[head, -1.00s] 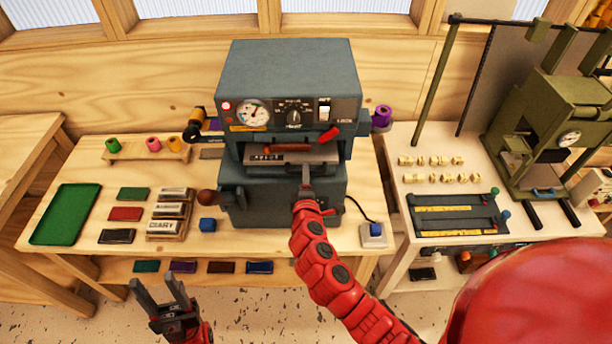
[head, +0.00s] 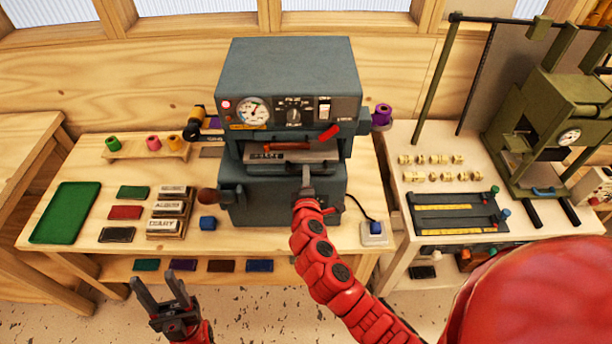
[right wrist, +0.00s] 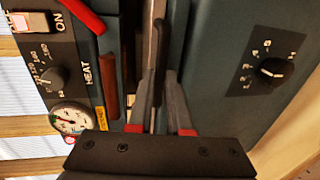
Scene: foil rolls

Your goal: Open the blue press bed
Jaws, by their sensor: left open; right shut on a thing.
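The blue-grey press (head: 292,70) stands at the back of the middle table, with a dial, knob and switch on its front. A pale bed plate (head: 262,156) shows in the slot, with a brown bar (head: 287,146) above it and a red lever (head: 329,132) at the right. My right gripper (head: 306,178) is at the front of the slot. In the right wrist view its fingers (right wrist: 158,76) are shut on a dark, narrow handle (right wrist: 159,38). The fingers hide part of it. My left gripper (head: 154,280) is open and empty, low at the left.
On the table's left lie a green tray (head: 66,213), coloured pads and stacked stamp blocks (head: 168,212). A white-blue switch box (head: 375,233) is at the right. A green press (head: 560,115) stands on the right-hand table.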

